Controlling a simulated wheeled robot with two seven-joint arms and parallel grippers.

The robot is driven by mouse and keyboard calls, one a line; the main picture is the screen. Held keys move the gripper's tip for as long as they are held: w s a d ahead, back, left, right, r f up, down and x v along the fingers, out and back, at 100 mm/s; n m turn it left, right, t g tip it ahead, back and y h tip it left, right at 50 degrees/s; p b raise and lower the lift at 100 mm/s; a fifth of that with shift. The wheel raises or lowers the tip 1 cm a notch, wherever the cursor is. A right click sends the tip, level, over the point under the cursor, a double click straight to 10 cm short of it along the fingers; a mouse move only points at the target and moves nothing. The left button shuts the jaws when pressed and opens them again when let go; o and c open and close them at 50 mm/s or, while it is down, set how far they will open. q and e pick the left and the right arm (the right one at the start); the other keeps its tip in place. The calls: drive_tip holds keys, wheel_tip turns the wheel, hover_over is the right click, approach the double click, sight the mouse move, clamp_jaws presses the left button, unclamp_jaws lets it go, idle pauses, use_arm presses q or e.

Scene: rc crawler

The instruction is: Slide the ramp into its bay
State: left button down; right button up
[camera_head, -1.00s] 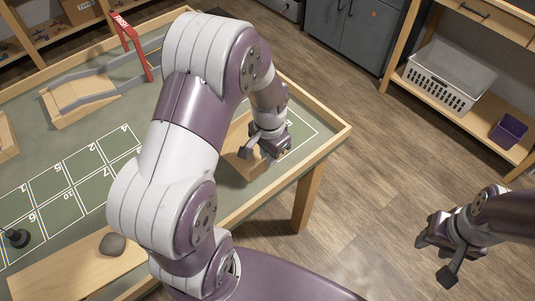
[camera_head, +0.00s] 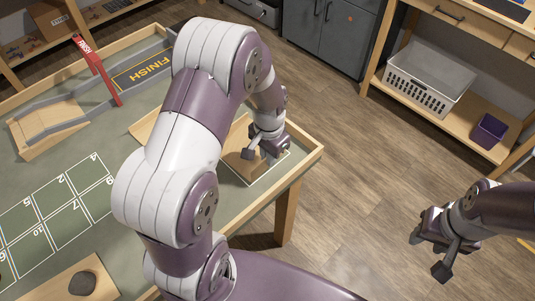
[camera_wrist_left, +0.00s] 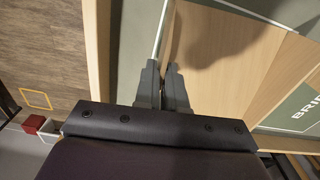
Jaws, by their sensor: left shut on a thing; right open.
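The ramp (camera_head: 237,140), a light wooden piece, lies near the table's right corner, partly hidden behind my left arm. My left gripper (camera_head: 258,152) is shut on its edge. In the left wrist view the fingers (camera_wrist_left: 164,78) meet at the near edge of the wooden ramp (camera_wrist_left: 215,60), which carries a dark shadow. A white-outlined bay (camera_head: 262,172) on the green table top lies around and in front of the ramp; I cannot tell how exactly they line up. My right gripper (camera_head: 430,254) is open and empty, above the floor right of the table.
A wooden piece with grey tracks (camera_head: 48,128), a red finish post (camera_head: 97,70) and a grey-edged finish lane (camera_head: 143,72) stand at the back left. Numbered squares (camera_head: 60,205) fill the left. A dark stone (camera_head: 82,283) lies on a board. The table has a raised rim.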

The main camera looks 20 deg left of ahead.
use_arm(q)
drive_tip(key=shift+w, duration=0.1)
drive_tip(key=c, duration=1.1)
unclamp_jaws()
drive_tip(key=shift+c, duration=0.2)
drive_tip(key=shift+r, duration=0.1)
wheel_tip(320, 180, up, 13)
drive_tip(key=p, duration=0.1)
drive_tip(key=shift+f+p, duration=0.2)
drive_tip(key=shift+p, duration=0.1)
